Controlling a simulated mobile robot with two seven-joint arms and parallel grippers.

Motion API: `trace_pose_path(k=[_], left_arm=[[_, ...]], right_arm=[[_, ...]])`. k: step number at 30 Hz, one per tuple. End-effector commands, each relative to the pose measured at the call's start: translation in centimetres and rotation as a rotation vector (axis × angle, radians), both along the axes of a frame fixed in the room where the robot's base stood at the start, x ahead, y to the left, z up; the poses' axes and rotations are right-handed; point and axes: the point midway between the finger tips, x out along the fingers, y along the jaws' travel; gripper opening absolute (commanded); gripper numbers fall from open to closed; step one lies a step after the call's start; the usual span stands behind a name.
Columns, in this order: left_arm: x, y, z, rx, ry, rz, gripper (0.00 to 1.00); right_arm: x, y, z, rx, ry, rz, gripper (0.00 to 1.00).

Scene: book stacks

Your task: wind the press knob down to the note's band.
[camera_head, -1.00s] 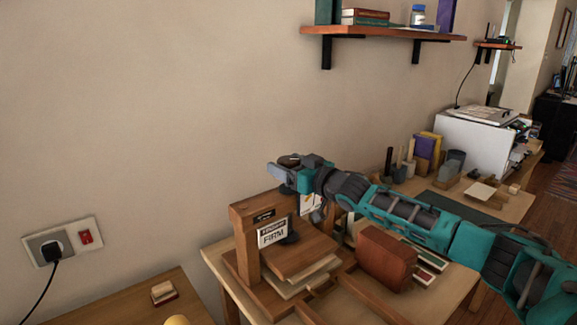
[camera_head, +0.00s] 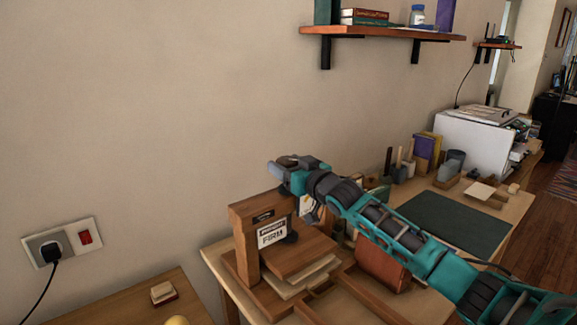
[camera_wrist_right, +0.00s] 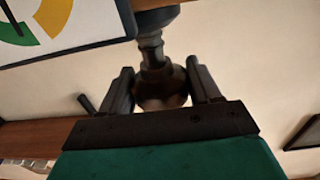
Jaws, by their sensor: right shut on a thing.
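The wooden book press (camera_head: 245,240) stands on the table, with a white note (camera_head: 272,233) reading FIRM on its front. Boards and pale sheets (camera_head: 305,272) lie under its dark round foot (camera_head: 290,238). My right gripper (camera_head: 282,163) is above the top of the press, shut on the press knob. In the right wrist view the knob (camera_wrist_right: 162,92) sits between the two fingers (camera_wrist_right: 162,88), with the dark screw above it. Part of a dial card (camera_wrist_right: 50,22) with green and yellow bands shows at upper left; its pointer is only partly visible. My left gripper is out of view.
A red-brown block (camera_head: 382,262) stands on the table under my right arm. A dark green mat (camera_head: 450,222), a white machine (camera_head: 478,138) and several small items are on the right. A wall shelf (camera_head: 385,33) hangs above.

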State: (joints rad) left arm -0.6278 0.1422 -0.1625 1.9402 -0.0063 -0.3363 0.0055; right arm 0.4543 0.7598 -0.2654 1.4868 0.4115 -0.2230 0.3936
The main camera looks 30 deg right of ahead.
Motion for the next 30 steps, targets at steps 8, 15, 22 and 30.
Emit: trace_pose_path(k=[8, 15, 22, 30], left_arm=[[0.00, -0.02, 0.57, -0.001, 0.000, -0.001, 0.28], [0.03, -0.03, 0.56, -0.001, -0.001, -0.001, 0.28], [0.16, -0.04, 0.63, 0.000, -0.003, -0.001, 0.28], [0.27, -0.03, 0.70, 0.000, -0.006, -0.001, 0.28]], right_arm=[[-0.06, 0.16, 0.31, 0.003, -0.006, -0.068, 0.32], [-0.08, -0.01, 0.30, 0.000, -0.005, -0.076, 0.32], [-0.09, -0.04, 0.24, 0.000, -0.004, -0.076, 0.74], [-0.09, -0.11, 0.08, 0.001, 0.000, -0.077, 0.85]])
